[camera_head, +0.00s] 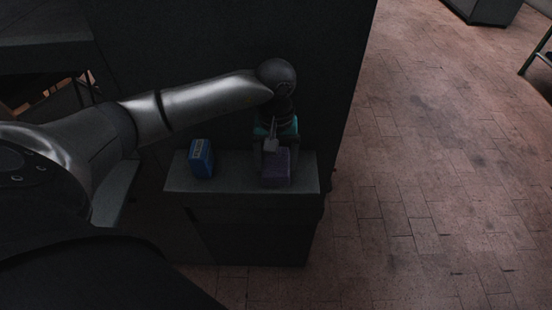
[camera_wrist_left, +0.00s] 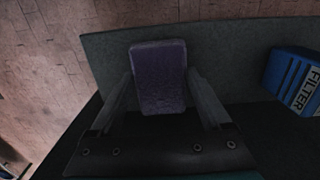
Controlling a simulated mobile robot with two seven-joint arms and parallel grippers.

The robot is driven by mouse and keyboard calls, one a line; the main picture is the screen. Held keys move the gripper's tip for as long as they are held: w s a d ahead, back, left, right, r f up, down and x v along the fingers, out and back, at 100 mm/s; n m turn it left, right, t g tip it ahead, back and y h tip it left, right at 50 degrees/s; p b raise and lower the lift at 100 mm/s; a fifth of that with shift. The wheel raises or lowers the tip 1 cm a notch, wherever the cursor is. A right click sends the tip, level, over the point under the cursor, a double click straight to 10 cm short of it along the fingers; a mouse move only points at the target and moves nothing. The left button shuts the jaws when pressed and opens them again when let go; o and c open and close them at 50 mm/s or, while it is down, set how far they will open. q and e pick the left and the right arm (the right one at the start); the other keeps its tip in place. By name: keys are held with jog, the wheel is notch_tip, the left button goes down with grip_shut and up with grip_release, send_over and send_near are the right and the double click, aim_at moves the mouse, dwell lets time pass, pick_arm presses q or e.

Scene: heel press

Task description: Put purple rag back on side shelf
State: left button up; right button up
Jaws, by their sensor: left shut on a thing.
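The purple rag (camera_head: 275,169) is a small block-shaped piece at the right part of the grey side shelf (camera_head: 232,182). In the left wrist view the purple rag (camera_wrist_left: 159,76) sits between the two fingers of my left gripper (camera_wrist_left: 160,88), with the shelf top (camera_wrist_left: 110,50) behind it. My left gripper (camera_head: 275,150) points down over the shelf and is shut on the rag. The rag is at or just above the shelf top; I cannot tell if it touches. My right gripper is not in view.
A blue box (camera_head: 201,158) labelled FILTER stands on the shelf to the left of the rag, and also shows in the left wrist view (camera_wrist_left: 293,79). A dark panel (camera_head: 230,40) rises behind the shelf. Open brick floor (camera_head: 430,170) lies to the right.

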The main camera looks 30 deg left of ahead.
aim_at(276, 163)
pick_arm(q)
jog(key=shift+f, duration=0.1)
jog(key=o, duration=1.1)
jog(key=shift+o, duration=0.2)
notch_tip(276, 163, up, 12)
jog(key=shift+w, duration=0.1)
